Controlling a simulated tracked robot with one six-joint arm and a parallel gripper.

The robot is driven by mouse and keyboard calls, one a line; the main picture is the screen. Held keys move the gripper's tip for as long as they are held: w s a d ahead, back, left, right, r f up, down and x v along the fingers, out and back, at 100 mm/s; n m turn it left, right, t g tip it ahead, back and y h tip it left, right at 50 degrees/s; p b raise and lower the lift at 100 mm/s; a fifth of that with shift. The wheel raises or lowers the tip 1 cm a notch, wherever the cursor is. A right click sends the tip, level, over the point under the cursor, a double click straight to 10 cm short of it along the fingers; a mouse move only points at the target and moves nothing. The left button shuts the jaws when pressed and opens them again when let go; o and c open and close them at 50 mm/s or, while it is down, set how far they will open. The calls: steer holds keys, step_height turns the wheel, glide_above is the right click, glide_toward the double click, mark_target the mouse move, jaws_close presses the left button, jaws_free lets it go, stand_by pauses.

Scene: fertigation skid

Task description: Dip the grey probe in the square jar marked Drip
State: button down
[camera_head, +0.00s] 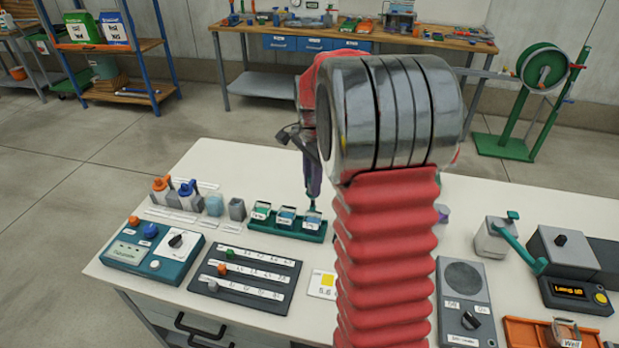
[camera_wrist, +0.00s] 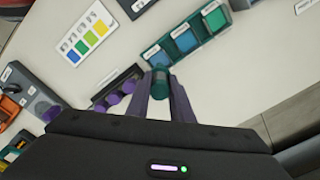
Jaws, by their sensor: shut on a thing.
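Several square jars with blue-green contents and white labels stand in a green tray (camera_head: 315,236), which also shows in the wrist view (camera_wrist: 226,29). The labels are too small for me to read, so I cannot tell which jar is marked Drip. My gripper (camera_head: 312,190) is over the right end of this tray in the head view, partly hidden by my arm. In the wrist view my gripper (camera_wrist: 161,92) is shut on a small dark teal cylinder (camera_wrist: 160,80). I cannot tell whether this is the grey probe; its lower end is hidden.
An orange-topped holder (camera_head: 160,187), a blue-topped one (camera_head: 188,192) and a grey cup (camera_head: 237,209) stand left of the tray. A teal control box (camera_head: 150,250) and slider panel (camera_head: 245,282) lie in front. A purple-knobbed rack (camera_wrist: 118,88) is close beside my fingers.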

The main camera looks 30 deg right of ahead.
mark_target(312, 204)
steer(key=shift+f, duration=0.15)
steer(key=shift+f, duration=3.95)
steer(key=shift+r, duration=0.15)
stand_by(0.3)
steer(key=shift+r, duration=4.15)
